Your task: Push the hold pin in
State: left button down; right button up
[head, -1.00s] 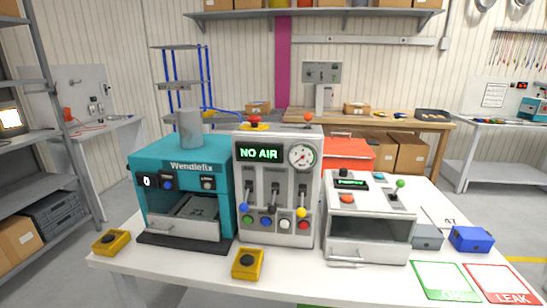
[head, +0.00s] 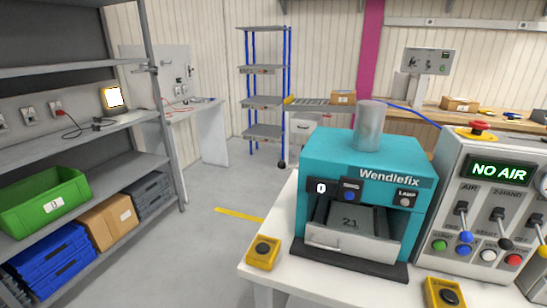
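No part is plainly recognisable as the hold pin. A teal Wendlefix machine (head: 385,155) stands on the white table, with a grey cylinder (head: 369,126) on top. Its front shows a "0" display, a blue button (head: 350,196) and a lamp button (head: 404,197). Its low front drawer (head: 352,242) holds a plate marked 21. A small dark ball (head: 281,165) shows at the machine's left, beyond the table; what it belongs to is unclear. The grey control panel (head: 490,205) reads NO AIR and is cut off at the right. Neither gripper is in view.
Yellow button boxes (head: 263,253) and (head: 443,293) sit at the table's front edge. Grey shelving (head: 170,185) with a green bin (head: 45,203) stands at the left. A blue-post rack (head: 264,134) is behind. Open floor (head: 215,190) lies between the shelving and table.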

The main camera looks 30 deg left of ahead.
aim_at(281, 165)
jog(key=j+z, duration=0.15)
jog(key=j, duration=0.75)
jog(key=k+j+z, duration=0.15)
jog(key=j, duration=0.7)
